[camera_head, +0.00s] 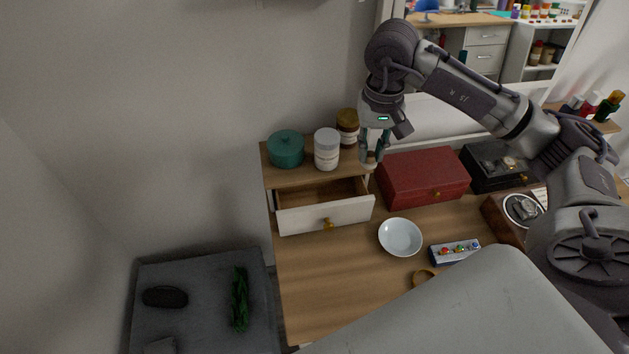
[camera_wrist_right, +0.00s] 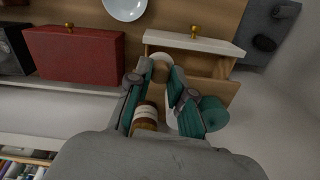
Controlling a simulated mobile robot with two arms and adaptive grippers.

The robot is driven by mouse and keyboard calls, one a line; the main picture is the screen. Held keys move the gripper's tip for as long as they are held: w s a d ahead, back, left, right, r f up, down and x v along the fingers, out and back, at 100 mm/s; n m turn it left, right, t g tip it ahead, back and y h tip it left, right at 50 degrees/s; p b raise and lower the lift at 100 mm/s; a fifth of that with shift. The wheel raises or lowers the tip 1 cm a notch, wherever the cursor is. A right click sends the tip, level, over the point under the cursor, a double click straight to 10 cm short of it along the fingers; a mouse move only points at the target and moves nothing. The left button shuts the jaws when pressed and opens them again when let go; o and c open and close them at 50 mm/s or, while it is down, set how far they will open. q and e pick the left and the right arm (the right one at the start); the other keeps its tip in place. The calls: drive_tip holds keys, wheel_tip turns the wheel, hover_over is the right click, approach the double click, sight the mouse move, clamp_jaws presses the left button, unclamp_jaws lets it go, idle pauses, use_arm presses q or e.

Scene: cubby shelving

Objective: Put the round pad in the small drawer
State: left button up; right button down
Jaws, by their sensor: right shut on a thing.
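The small drawer (camera_head: 325,214) is pulled open from a low wooden unit on the desk. It has a white front and a brass knob, and the part of its inside that shows looks empty. It also shows in the right wrist view (camera_wrist_right: 195,42). My right gripper (camera_head: 374,158) points down near the drawer's right rear corner. It is shut on a pale round pad (camera_wrist_right: 161,68), which shows between the fingertips in the wrist view, above the drawer's end. The fingers hide part of the pad. My left gripper is not in view.
On the unit stand a teal pot (camera_head: 286,149), a white jar (camera_head: 327,149) and a brown jar (camera_head: 347,127), close to my right gripper. A red box (camera_head: 424,177) stands to the right. A white bowl (camera_head: 400,237) sits in front on the desk.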

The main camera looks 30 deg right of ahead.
drive_tip(key=w+a+f+p, duration=0.1)
drive_tip(key=w+a+f, duration=0.1)
drive_tip(key=w+a+f+p, duration=0.1)
drive_tip(key=w+a, duration=0.1)
drive_tip(key=w, duration=0.1)
drive_tip(key=w+a+f+p, duration=0.1)
drive_tip(key=w+a+f, duration=0.1)
drive_tip(key=shift+w+a+f, duration=0.15)
drive_tip(key=shift+a+f, duration=0.2)
drive_tip(key=shift+w+f, duration=0.1)
drive_tip(key=shift+f, duration=0.1)
wheel_tip(320, 180, down, 4)
drive_tip(key=shift+r+p, duration=0.1)
drive_tip(key=shift+p, duration=0.85)
drive_tip(key=shift+f+b, duration=0.7)
drive_tip(key=shift+b, duration=0.2)
drive_tip(key=c, duration=1)
unclamp_jaws()
drive_tip(key=shift+r, duration=0.1)
drive_tip(key=shift+c, duration=0.2)
